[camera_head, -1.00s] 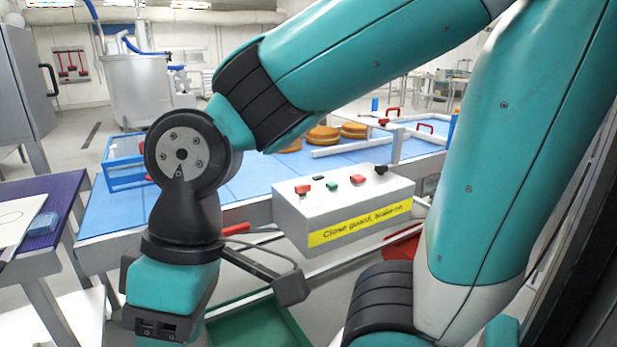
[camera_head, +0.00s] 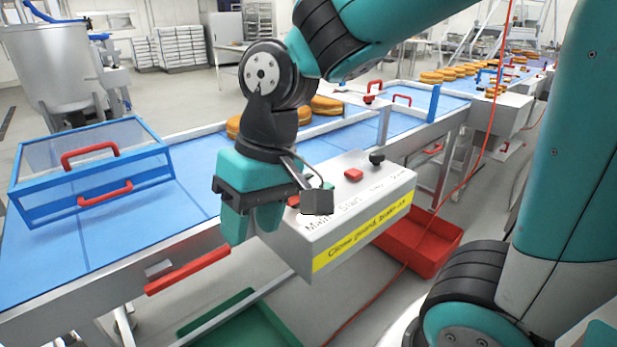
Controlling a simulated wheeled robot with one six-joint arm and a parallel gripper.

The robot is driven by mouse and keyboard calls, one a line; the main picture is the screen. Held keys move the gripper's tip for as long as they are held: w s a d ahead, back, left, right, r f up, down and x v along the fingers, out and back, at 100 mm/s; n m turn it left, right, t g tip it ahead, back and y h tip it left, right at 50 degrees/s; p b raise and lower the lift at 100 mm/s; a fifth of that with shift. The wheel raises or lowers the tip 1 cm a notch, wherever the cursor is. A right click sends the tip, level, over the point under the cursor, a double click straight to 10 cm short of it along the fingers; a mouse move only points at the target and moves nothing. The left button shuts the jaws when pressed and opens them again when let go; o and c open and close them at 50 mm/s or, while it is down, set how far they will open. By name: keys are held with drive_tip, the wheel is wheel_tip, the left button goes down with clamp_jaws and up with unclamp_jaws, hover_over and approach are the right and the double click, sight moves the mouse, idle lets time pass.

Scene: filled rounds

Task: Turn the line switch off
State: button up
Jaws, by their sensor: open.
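A light grey control box (camera_head: 345,222) is fixed to the front of the conveyor, with a yellow "Close guard, brake on" strip (camera_head: 365,232). On its sloping top are a black knob (camera_head: 377,158) at the right end and a red button (camera_head: 353,174) beside it. A red control (camera_head: 293,201) at the left end is mostly hidden by my gripper. Printed labels run along the top; I read "Main" and "Start", the others are too small. My gripper (camera_head: 252,226) points down, open and empty, at the box's left end. I cannot tell whether it touches the box.
A blue-framed clear guard (camera_head: 92,165) with red handles stands open-sided on the blue belt (camera_head: 190,190) at left. A red bar (camera_head: 188,270) runs along the front edge. A green crate (camera_head: 240,325) and a red crate (camera_head: 425,240) are below. A red cable hangs at right.

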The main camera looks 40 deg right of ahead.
drive_tip(key=w+d+r+m+h+p, duration=0.2)
drive_tip(key=w+d+r+m+p, duration=0.2)
drive_tip(key=w+d+m, duration=0.65)
drive_tip(key=m+h+p, duration=0.1)
drive_tip(key=m+p, duration=0.3)
drive_tip(key=m, duration=0.4)
hover_over(295, 200)
drive_tip(key=f, duration=0.1)
drive_tip(key=shift+m+g, duration=0.3)
drive_tip(key=shift+m, duration=0.05)
drive_tip(key=f+p, duration=0.1)
drive_tip(key=f, duration=0.5)
drive_tip(key=f+p, duration=0.1)
drive_tip(key=f, duration=0.5)
drive_tip(key=w+f+p, duration=0.1)
drive_tip(key=f+p, duration=0.1)
drive_tip(key=f, duration=0.4)
drive_tip(key=shift+d, duration=0.35)
clamp_jaws()
